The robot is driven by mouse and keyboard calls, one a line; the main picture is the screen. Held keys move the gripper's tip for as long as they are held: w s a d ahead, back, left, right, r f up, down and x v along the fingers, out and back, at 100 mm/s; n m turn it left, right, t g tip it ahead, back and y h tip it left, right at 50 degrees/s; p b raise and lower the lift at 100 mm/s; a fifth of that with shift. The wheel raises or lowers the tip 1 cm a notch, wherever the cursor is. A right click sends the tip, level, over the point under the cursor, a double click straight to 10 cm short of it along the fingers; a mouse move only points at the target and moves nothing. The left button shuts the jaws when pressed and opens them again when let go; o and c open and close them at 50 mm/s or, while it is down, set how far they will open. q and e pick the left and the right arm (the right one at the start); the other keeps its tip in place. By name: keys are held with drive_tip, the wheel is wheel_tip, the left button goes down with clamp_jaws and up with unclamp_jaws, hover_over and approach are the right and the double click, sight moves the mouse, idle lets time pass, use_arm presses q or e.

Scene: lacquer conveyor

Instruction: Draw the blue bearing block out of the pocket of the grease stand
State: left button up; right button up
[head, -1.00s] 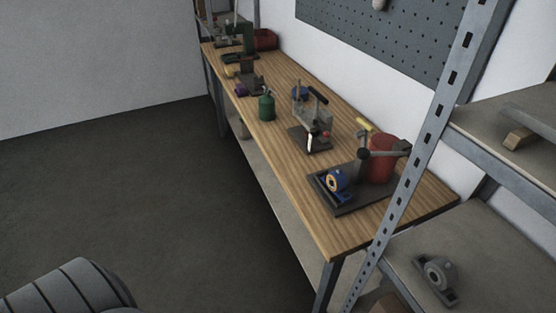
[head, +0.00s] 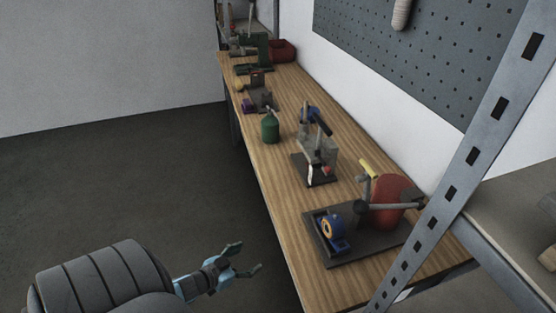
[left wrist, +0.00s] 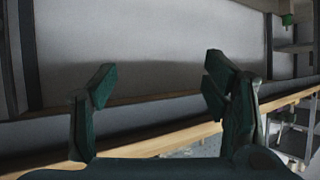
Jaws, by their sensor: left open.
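The blue bearing block (head: 340,243) with its yellow-orange ring sits at the left end of the dark base of the grease stand (head: 370,246), near the front of the workbench. How deep it sits in the pocket is too small to tell. A red drum (head: 391,198) and a lever arm rise behind it on the stand. My left gripper (head: 249,257) is open and empty, left of the bench edge and clear of the block. Its two fingers (left wrist: 160,90) stand apart in the left wrist view, with nothing between them. My right gripper is not in view.
The wooden workbench (head: 285,190) carries a small press fixture (head: 318,155), a green bottle (head: 270,129) and more tools at the far end. A perforated metal shelf post (head: 463,180) rises at the right, close to the grease stand. The floor left of the bench is clear.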

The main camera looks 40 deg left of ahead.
use_arm(q)
drive_tip(key=w+d+r+m+t+h, duration=0.1)
drive_tip(key=w+r+h, duration=0.1)
drive_tip(key=r, duration=0.2)
drive_tip(key=w+d+r+m+h, duration=0.1)
drive_tip(key=w+r+h, duration=0.1)
drive_tip(key=r, duration=0.3)
drive_tip(key=w+d+r+m+t+h, duration=0.1)
drive_tip(key=r, duration=0.4)
drive_tip(key=shift+w+d+t+h, duration=0.2)
drive_tip(key=shift+w+t+h, duration=0.1)
drive_tip(key=shift+w+h, duration=0.1)
drive_tip(key=m+g+h, duration=0.1)
drive_tip(key=m+h, duration=0.2)
drive_tip(key=h, duration=0.3)
approach(335, 216)
drive_tip(key=shift+g, duration=0.3)
drive_tip(key=p+x, duration=0.1)
drive_tip(key=x, duration=0.9)
drive_tip(key=shift+w+a+r, duration=0.1)
drive_tip(key=shift+w, duration=0.05)
clamp_jaws()
